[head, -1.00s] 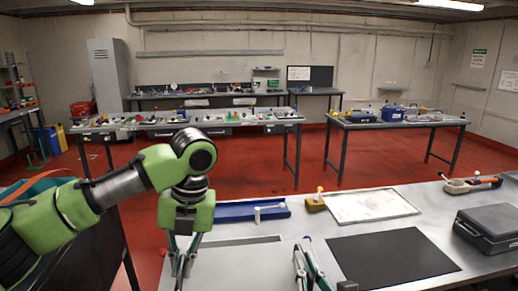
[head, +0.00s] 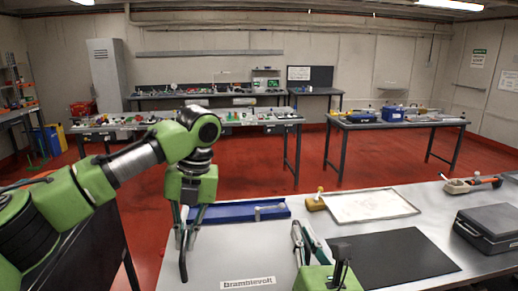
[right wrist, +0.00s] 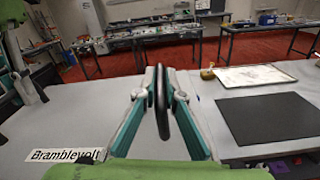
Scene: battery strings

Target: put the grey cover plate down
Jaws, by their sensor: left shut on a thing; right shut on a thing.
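The grey cover plate (head: 235,264) is at the lower middle of the head view, with a "Bramblevolt" label near the bottom. Its grey blends with the bench top, so I cannot tell whether it rests there or is held above. My left gripper (head: 184,262) is at the plate's left side, pointing down and shut on a dark handle. My right gripper (head: 298,236) is at its right side. In the right wrist view, the right gripper (right wrist: 159,78) is shut on a black loop handle (right wrist: 162,105). The label shows there too, at lower left.
A blue tray (head: 235,211) lies behind the plate. A white framed board (head: 370,205) and a yellow tool (head: 315,203) lie further right. A black mat (head: 400,258) is right of my right gripper, and a dark case (head: 490,228) stands at the far right.

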